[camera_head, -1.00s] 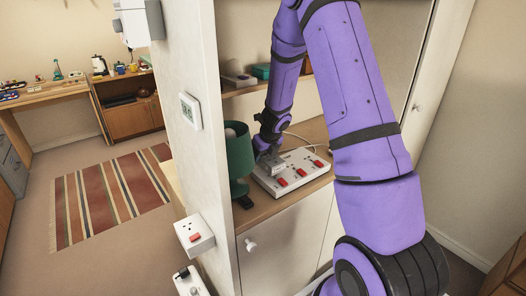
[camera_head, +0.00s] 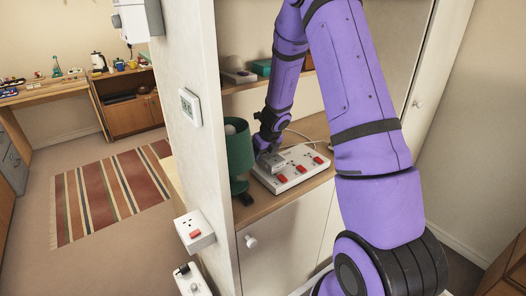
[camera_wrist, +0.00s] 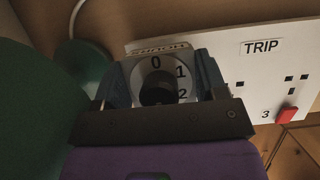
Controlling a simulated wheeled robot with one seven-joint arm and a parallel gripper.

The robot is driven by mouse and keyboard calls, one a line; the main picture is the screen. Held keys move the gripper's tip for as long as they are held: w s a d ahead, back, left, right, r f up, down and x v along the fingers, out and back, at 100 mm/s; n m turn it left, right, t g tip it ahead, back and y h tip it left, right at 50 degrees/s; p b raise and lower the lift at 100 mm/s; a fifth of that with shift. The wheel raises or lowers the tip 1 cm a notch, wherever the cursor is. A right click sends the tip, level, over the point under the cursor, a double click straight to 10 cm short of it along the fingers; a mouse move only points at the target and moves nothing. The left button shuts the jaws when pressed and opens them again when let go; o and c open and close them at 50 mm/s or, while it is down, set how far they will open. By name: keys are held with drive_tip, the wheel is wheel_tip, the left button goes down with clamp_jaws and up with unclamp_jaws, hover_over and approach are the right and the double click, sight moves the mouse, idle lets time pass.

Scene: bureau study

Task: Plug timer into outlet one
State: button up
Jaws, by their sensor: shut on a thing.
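My gripper (camera_head: 268,150) is shut on the grey timer (camera_head: 273,161) at the left end of the white power strip (camera_head: 312,174). In the wrist view, the timer (camera_wrist: 157,80) sits between the two fingers, with a round dial, black knob and the numbers 0, 1 and 2. The strip (camera_wrist: 262,75) shows to its right with the word TRIP, a socket marked 3 and a red switch. The timer's underside and the socket beneath it are hidden, so I cannot tell whether its pins are in.
A green lamp (camera_head: 239,152) stands close to the left of my gripper. A white cable (camera_head: 300,135) runs behind the strip. A white wall panel (camera_head: 222,245) edges the niche on the left. Other sockets (camera_head: 194,232) are on that panel.

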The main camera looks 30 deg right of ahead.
drive_tip(key=shift+f, duration=0.5)
drive_tip(key=o, duration=1.1)
drive_tip(key=shift+r, duration=3.55)
